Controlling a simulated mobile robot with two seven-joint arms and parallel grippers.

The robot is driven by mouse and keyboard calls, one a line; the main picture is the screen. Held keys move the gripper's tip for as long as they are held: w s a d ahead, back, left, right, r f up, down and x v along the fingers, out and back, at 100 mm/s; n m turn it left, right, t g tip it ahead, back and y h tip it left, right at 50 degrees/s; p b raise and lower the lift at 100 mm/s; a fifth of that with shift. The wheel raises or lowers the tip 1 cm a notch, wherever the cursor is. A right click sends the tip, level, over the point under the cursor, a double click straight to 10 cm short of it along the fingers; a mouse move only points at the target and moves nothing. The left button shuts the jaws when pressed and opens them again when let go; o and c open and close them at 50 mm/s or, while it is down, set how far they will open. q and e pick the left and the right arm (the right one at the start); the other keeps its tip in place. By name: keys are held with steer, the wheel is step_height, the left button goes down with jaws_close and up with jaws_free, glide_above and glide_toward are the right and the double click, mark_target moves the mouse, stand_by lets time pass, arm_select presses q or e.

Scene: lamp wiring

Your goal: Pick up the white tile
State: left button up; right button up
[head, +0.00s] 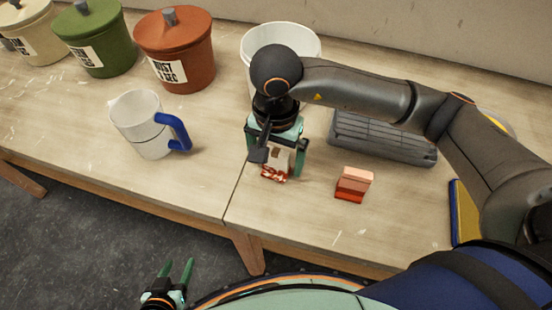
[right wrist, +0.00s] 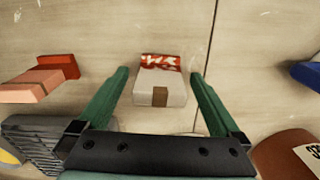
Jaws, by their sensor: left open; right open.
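The white tile (right wrist: 146,88) lies on the table in the right wrist view, with a brown square on its near side and a red-and-white patterned part at its far end. In the head view the tile (head: 277,157) is partly hidden by my right gripper (head: 279,163). My right gripper is open, with one finger on each side of the tile; gaps show on both sides in the right wrist view (right wrist: 160,76). I cannot tell the fingertips' exact height. My left gripper (head: 178,265) is open and empty, low in front of the table over the floor.
A salmon-and-red block (head: 354,184) lies to the right of the tile. A grey ridged block (head: 385,138) is behind it, and a white container (head: 303,38) is behind my gripper. A white mug with a blue handle (head: 145,125) and several lidded canisters (head: 174,48) stand left.

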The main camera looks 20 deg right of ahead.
steer(key=shift+f, duration=0.7)
steer(key=c, duration=1.5)
steer(key=shift+r, duration=0.15)
